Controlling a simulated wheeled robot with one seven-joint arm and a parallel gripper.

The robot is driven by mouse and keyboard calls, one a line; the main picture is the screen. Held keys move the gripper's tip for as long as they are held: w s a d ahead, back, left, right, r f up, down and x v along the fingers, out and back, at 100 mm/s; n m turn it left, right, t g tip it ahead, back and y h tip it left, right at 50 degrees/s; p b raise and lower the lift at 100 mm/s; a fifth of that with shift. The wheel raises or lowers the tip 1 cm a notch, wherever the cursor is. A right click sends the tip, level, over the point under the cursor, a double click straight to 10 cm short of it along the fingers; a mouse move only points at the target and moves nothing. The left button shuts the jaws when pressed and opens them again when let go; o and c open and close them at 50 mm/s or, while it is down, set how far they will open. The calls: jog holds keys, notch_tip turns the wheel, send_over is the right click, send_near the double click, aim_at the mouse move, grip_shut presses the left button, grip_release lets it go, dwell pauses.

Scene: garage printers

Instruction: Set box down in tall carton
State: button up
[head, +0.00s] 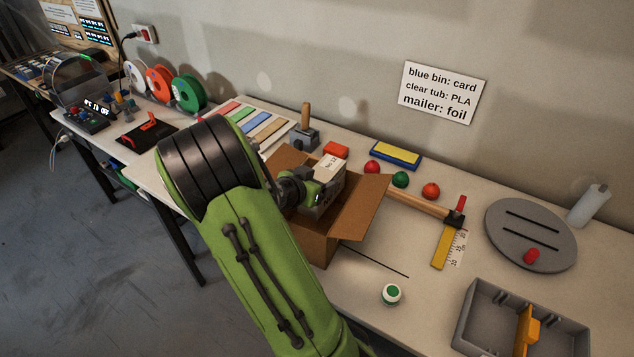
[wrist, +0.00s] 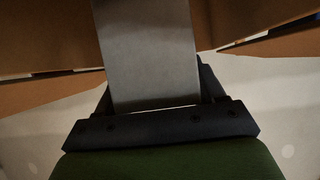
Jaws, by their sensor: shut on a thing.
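The tall carton (head: 352,225) is brown cardboard with its flaps open, standing on the bench in the middle of the head view. Its flaps also show in the wrist view (wrist: 45,38). My gripper (head: 312,192) is over the carton's mouth, shut on a grey box (head: 326,197) with a pale labelled top. The box also fills the middle of the wrist view (wrist: 148,50), between the fingers. It is at the level of the opening, partly within it. My arm and gripper hide the carton's left side, and I cannot see its floor.
A small white jar with a green lid (head: 391,294) and a grey divided tray (head: 485,315) stand at the front right. Several coloured balls lie behind. The wall is close behind the bench.

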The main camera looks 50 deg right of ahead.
jog(key=shift+f+b, duration=2.45)
jog(key=shift+f, duration=0.15)
jog(key=o, duration=1.4)
jog(key=shift+c, duration=0.2)
jog(key=p+v, duration=0.1)
jog(key=v, duration=1.4)
jog(key=shift+a+r+p, duration=0.3)
jog(key=shift+p, duration=0.1)
jog(key=shift+s, duration=0.1)
